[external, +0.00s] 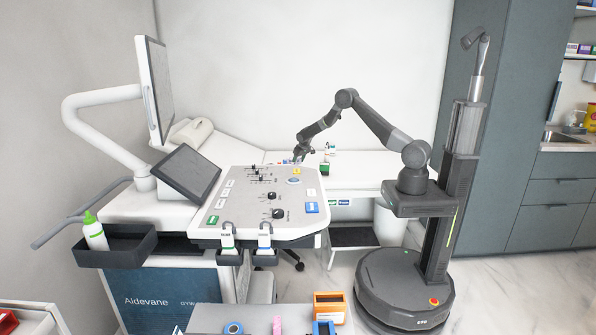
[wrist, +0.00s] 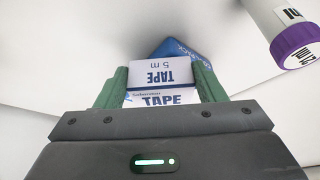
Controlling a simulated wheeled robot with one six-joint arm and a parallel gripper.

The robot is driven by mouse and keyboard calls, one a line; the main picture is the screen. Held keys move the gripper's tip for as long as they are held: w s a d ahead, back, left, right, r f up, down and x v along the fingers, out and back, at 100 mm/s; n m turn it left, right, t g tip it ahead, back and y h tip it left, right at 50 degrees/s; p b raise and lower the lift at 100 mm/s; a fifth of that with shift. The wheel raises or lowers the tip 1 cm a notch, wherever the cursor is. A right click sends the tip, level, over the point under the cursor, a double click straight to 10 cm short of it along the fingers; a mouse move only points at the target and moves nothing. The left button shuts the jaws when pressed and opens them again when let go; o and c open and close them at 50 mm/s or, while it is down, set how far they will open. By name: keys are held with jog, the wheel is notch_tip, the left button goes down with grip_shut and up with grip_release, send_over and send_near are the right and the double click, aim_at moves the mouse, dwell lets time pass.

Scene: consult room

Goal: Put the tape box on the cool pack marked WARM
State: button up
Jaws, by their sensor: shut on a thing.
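My gripper (wrist: 163,84) is shut on the tape box (wrist: 160,74), a white and blue box printed TAPE and 5 m, held between its green fingers. A blue pack (wrist: 190,50) with white lettering shows just beyond the box, partly hidden by it. Its lettering is too covered to read whole, and I see no word WARM. I cannot tell whether the box touches the pack. In the external view my gripper (external: 300,153) is low over the white couch behind the console, and the box is too small to make out there.
A white bottle with a purple cap (wrist: 296,45) is close on the right in the wrist view. In the external view a small green and white container (external: 325,168) stands right of my gripper. The console (external: 250,190) is in front. The couch (external: 375,165) is clear farther right.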

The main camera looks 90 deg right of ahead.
jog(key=shift+f, duration=0.25)
jog(key=o, duration=1)
jog(key=shift+r, duration=0.1)
jog(key=shift+r, duration=0.4)
jog(key=b+v, duration=0.1)
jog(key=v, duration=1)
jog(key=shift+s+r, duration=0.15)
jog(key=shift+r, duration=0.05)
jog(key=shift+o, duration=0.2)
jog(key=shift+a, duration=0.1)
